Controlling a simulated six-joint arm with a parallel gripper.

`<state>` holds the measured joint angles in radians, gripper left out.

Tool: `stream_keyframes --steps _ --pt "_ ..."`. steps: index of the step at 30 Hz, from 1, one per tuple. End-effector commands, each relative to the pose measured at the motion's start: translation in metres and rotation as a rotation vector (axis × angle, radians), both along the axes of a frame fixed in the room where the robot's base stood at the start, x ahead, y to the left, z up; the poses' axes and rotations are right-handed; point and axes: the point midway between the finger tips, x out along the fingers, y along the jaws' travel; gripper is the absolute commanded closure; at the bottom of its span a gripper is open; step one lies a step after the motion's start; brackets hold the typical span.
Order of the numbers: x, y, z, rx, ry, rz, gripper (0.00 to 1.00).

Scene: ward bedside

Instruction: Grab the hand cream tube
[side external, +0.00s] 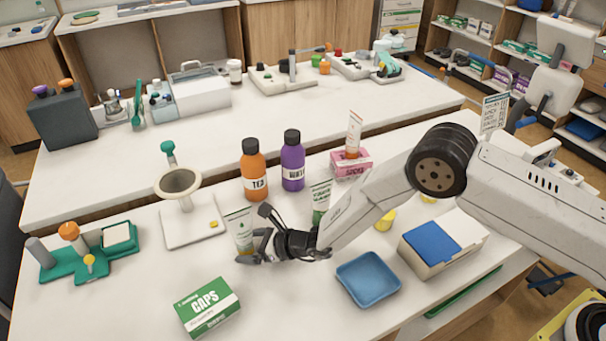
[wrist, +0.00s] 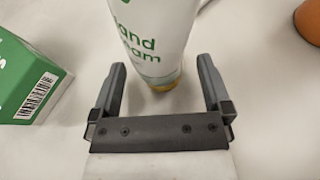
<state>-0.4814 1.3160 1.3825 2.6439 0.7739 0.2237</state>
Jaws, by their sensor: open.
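The hand cream tube (side external: 239,229) is white with green print and stands upright on its cap on the white table. In the wrist view the tube (wrist: 155,40) shows its "hand cream" lettering and a gold-orange cap at its foot. My gripper (side external: 251,246) is low over the table beside the tube. In the wrist view my gripper (wrist: 162,72) is open, with one finger on each side of the tube's lower end. A gap shows between the tube and each finger. The tube's top is cut off in the wrist view.
A green-and-white CAPS box (side external: 208,307) lies in front, also at the left of the wrist view (wrist: 25,82). A second green tube (side external: 319,199), orange bottle (side external: 253,172) and purple bottle (side external: 292,163) stand behind. A blue tray (side external: 368,278) is to the right.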

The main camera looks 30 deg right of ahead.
Motion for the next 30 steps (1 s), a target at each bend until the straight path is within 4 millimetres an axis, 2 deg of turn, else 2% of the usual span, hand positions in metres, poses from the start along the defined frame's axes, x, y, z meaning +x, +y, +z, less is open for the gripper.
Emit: stream_keyframes --steps 20,21,23,27,30 --pt "0.0037 0.0042 -0.0023 0.000 0.000 0.000 0.01" --pt "0.0037 0.0041 -0.0023 0.000 0.000 0.000 0.07" --pt "0.0037 0.0041 -0.0023 0.000 0.000 0.000 0.26" --pt "0.0037 0.0042 -0.0023 0.000 0.000 0.000 0.71" --pt "0.0037 0.0042 -0.0023 0.000 0.000 0.000 1.00"
